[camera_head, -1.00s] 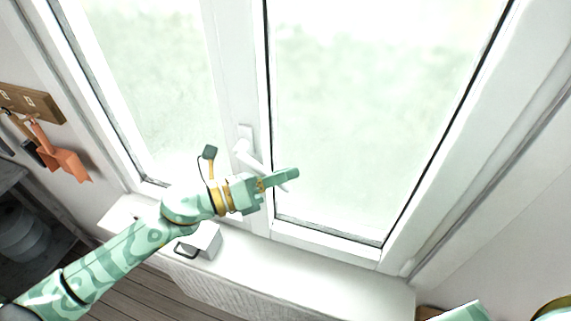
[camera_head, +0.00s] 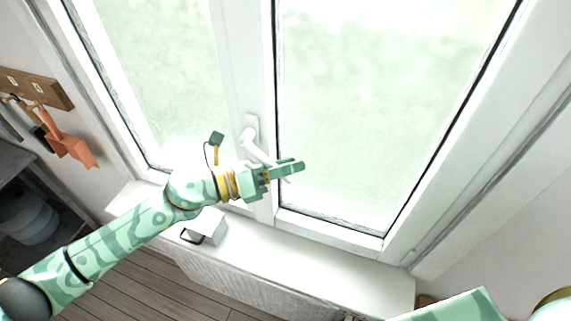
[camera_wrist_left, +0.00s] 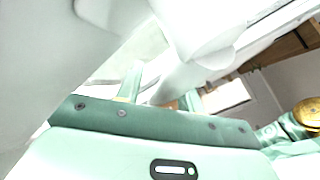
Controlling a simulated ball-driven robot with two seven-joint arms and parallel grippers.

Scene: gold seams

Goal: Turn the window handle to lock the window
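The white window handle (camera_head: 250,135) is on the middle frame of the window. Its lever slants down and to the right from its base, and my left gripper (camera_head: 292,168) hides part of it. The lever's end shows just below the fingers. In the left wrist view, two pale green fingers (camera_wrist_left: 160,90) stand apart with a white bar, likely the lever, between or just beyond them. I cannot tell whether they press on it. The window (camera_head: 370,90) looks closed. My right gripper is out of view; only part of my right arm shows at the lower right.
A white sill (camera_head: 300,262) runs below the window. Room in front of the right pane is free.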

